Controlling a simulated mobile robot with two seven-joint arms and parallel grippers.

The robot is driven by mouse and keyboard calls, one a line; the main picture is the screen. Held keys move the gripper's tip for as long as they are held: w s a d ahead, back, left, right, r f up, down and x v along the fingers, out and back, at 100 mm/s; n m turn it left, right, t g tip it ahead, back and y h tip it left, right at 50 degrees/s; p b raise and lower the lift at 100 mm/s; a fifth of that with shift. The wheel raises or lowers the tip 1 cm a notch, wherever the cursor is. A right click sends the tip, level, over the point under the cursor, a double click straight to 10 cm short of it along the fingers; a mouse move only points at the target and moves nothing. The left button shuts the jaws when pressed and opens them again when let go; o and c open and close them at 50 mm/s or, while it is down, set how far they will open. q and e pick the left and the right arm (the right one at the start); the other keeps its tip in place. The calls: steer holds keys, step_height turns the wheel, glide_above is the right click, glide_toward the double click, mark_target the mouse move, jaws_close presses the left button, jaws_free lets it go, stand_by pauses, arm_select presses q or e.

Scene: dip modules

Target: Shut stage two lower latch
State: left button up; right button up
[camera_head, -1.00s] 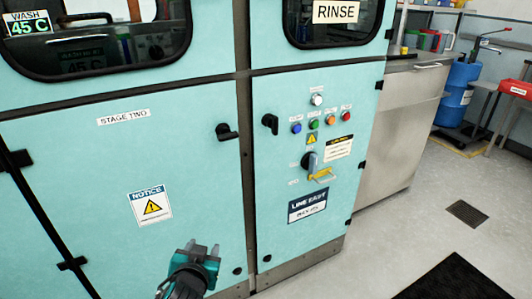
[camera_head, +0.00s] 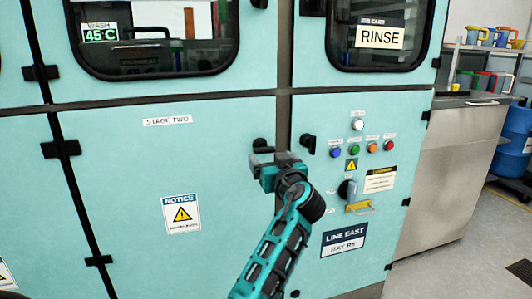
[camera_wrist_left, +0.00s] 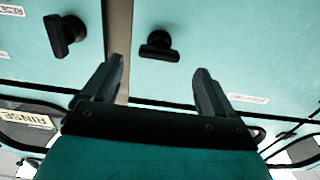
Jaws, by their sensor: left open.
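The stage two lower door (camera_head: 130,175) is a teal panel labelled STAGE TWO (camera_head: 167,121). Its black latch (camera_head: 261,144) sits at the door's upper right edge, partly hidden by my gripper in the head view. In the left wrist view this latch (camera_wrist_left: 157,46) shows with its handle lying roughly crosswise. My left gripper (camera_head: 273,158) is open and empty in front of the latch. In the left wrist view the latch lies beyond the gap between the two fingertips (camera_wrist_left: 160,68), apparently not touched. My right gripper is out of view.
A second black latch (camera_head: 308,143) is just right of the seam, its handle pointing down. A control panel with coloured buttons (camera_head: 354,150) and a dial with a yellow bracket (camera_head: 359,207) lies further right. A steel cabinet (camera_head: 455,170) stands beyond.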

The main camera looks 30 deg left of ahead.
mark_target(265, 152)
arm_select(q)
steer(key=x, duration=0.7)
steer(key=shift+d, duration=0.1)
steer(key=shift+c, duration=0.4)
steer(key=c, duration=1)
